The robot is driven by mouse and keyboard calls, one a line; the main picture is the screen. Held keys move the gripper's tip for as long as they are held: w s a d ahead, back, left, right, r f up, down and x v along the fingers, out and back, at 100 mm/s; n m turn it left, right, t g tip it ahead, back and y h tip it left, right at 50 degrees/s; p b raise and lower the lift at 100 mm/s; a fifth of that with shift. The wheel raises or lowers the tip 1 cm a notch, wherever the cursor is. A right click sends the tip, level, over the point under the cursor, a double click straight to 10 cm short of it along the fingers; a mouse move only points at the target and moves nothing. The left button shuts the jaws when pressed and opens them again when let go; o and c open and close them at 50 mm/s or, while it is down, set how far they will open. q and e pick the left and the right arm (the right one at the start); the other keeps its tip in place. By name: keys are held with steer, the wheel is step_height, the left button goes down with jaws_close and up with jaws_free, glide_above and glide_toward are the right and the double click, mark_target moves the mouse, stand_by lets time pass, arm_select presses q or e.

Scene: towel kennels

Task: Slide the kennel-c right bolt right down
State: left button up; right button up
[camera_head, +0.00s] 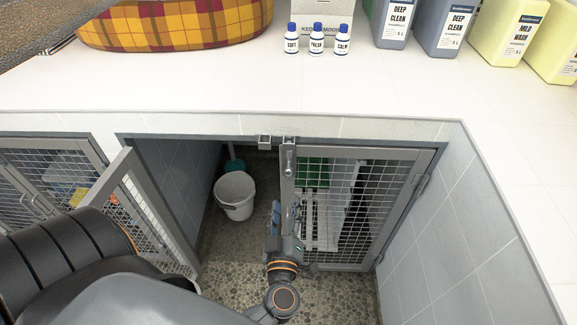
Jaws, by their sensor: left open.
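The right kennel door (408,195) is a grey frame with wire mesh and stands closed in the opening. A metal bolt (289,162) sits upright at the top of its left edge, just under the counter edge. No kennel label can be read. My left gripper (275,215) is open, low in front of that door's left edge and below the bolt, apart from it. The gripper and wrist hide the lower part of the door edge. My right gripper is not in view.
The left door (150,205) stands swung open towards me. A white bucket (235,197) stands on the pebbled floor inside. On the white counter (330,95) are small bottles (316,42), jugs (455,25) and a plaid cushion (175,22). A tiled wall (455,215) closes off the right.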

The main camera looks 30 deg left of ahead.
mark_target(288, 173)
arm_select(q)
steer(key=p+x, duration=0.1)
steer(key=x, duration=1.2)
steer(key=shift+w, duration=0.25)
jaws_close()
